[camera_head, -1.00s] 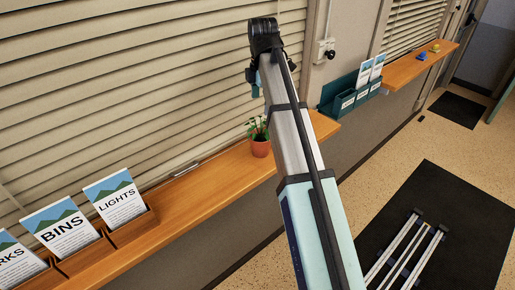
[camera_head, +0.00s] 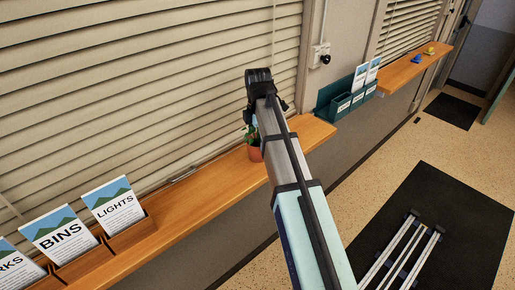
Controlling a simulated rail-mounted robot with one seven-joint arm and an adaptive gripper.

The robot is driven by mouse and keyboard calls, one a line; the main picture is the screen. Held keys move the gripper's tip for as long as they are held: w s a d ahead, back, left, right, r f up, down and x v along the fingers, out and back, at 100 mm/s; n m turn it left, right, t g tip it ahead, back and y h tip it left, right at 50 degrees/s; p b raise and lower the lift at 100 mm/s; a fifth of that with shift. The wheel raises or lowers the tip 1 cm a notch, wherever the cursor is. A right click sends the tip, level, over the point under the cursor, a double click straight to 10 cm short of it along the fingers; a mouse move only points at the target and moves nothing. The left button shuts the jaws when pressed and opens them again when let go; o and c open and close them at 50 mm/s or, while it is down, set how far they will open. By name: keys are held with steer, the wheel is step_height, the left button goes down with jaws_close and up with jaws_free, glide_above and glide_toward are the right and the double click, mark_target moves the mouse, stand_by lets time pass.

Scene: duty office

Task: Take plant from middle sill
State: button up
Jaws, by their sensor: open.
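The plant (camera_head: 255,154) is a small potted plant with green leaves in an orange-brown pot. It stands on the wooden middle sill (camera_head: 205,189), near the blinds, left of my arm. My arm's black joint is just above the plant and hides part of its leaves. My gripper cannot be made out; the arm covers the space around the upper part of the plant. I cannot tell whether anything touches the plant.
Holders with cards marked BINS (camera_head: 62,238) and LIGHTS (camera_head: 116,207) stand on the sill at left. A teal card rack (camera_head: 345,100) is beyond its right end. A farther sill (camera_head: 402,72) holds small blue and yellow items. A dark mat (camera_head: 455,215) lies on the floor.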

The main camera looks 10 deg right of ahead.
steer(key=shift+s+a+f+p, duration=0.1)
steer(key=shift+f+p, duration=0.3)
steer(key=shift+f, duration=0.6)
steer(key=shift+s+a+f+p, duration=0.1)
steer(key=shift+f+p, duration=0.25)
steer(key=shift+f, duration=0.6)
steer(key=shift+d, duration=0.1)
steer(key=c, duration=1.5)
steer(key=shift+r, duration=0.1)
steer(key=shift+w+r+b, duration=0.1)
steer(key=shift+r+b, duration=0.25)
steer(key=shift+r, duration=0.35)
step_height(320, 180, up, 13)
steer(key=b, duration=0.4)
step_height(320, 180, up, 6)
steer(key=f+p, duration=0.1)
steer(key=p, duration=0.5)
glide_above(258, 144)
steer(key=shift+w+r, duration=0.1)
steer(key=shift+r, duration=0.15)
